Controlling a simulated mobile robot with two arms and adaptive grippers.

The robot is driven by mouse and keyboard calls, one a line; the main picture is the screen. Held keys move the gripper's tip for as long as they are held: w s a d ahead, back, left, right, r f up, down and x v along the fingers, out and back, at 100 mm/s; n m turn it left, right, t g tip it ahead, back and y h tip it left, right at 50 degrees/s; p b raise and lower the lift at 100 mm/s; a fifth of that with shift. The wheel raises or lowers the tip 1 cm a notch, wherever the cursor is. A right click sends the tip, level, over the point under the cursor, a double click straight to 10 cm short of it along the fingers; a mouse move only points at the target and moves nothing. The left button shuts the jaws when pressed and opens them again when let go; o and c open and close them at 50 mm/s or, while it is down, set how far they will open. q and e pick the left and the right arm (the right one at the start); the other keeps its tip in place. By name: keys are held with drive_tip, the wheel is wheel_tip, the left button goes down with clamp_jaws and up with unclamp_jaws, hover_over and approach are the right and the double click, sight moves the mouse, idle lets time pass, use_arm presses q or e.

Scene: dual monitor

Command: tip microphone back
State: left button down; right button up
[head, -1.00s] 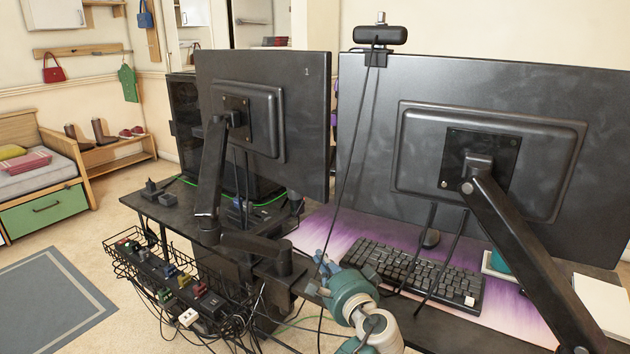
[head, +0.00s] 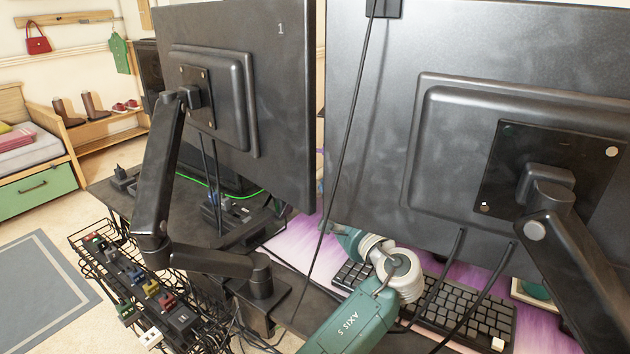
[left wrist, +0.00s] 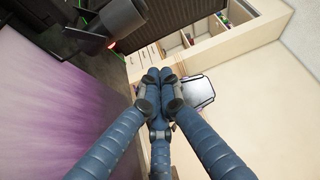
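A dark cylindrical thing with a small red light, which looks like the microphone (left wrist: 118,20), is at the top of the left wrist view. It is ahead and to the left of my left gripper (left wrist: 165,74), apart from it. The gripper's blue fingers come together at their tips, with nothing seen held between them. In the head view my teal and white left arm reaches up from the bottom between the monitors, and the fingers are hidden behind the right monitor (head: 390,150). The microphone cannot be made out in the head view. My right gripper is not in view.
The left monitor (head: 285,130) and its black arm (head: 160,170) stand close left. A cable (head: 345,160) hangs between the monitors. A keyboard (head: 470,310) lies on the purple mat (head: 545,330). A wire basket of plugs (head: 130,300) hangs at the desk's near edge.

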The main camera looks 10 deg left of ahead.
use_arm(q)
drive_tip(key=w+a, duration=0.4)
drive_tip(key=a, duration=0.4)
drive_tip(key=shift+p, duration=0.35)
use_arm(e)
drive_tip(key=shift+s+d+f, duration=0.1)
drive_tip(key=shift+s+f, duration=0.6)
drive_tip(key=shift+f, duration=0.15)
use_arm(q)
drive_tip(key=shift+s, duration=0.1)
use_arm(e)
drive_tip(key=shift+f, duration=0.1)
